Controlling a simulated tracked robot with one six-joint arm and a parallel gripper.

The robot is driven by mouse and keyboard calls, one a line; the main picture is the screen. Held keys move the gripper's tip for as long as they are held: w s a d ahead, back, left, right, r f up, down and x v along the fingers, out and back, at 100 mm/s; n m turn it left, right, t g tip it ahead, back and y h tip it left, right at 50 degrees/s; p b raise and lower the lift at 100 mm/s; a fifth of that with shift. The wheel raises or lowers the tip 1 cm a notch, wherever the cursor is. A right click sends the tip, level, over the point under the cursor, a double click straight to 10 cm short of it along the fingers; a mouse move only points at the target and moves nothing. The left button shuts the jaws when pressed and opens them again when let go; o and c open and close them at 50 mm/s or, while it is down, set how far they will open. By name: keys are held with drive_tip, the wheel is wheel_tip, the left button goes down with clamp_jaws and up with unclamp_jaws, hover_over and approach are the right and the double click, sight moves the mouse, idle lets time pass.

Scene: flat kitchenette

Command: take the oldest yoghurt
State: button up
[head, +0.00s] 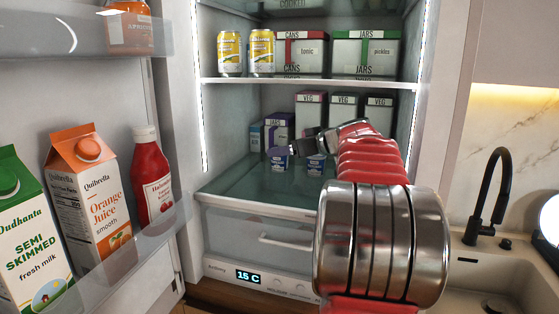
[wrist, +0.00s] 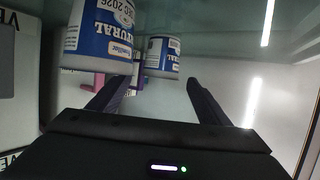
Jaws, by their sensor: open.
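Two yoghurt pots stand on the glass shelf in the open fridge in the head view. The left pot (head: 278,159) is blue and white and partly behind my gripper (head: 290,147); the right pot (head: 315,166) stands just below and beside the gripper. The wrist view shows a larger, nearer pot (wrist: 98,38) at upper left with part of a date, "2026", and a second pot (wrist: 162,57) farther off. Both have blue labels reading "NATURAL". In the wrist view my gripper (wrist: 157,83) is open, with the second pot roughly between its fingers. Full dates are not readable.
Cans (head: 229,54) and labelled boxes are on the shelf above (head: 300,82). The open door at left holds milk (head: 25,235), juice (head: 90,200) and ketchup (head: 152,180).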

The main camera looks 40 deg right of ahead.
drive_tip(key=shift+x, duration=1.35)
drive_tip(key=shift+c, duration=0.5)
drive_tip(key=c, duration=1.1)
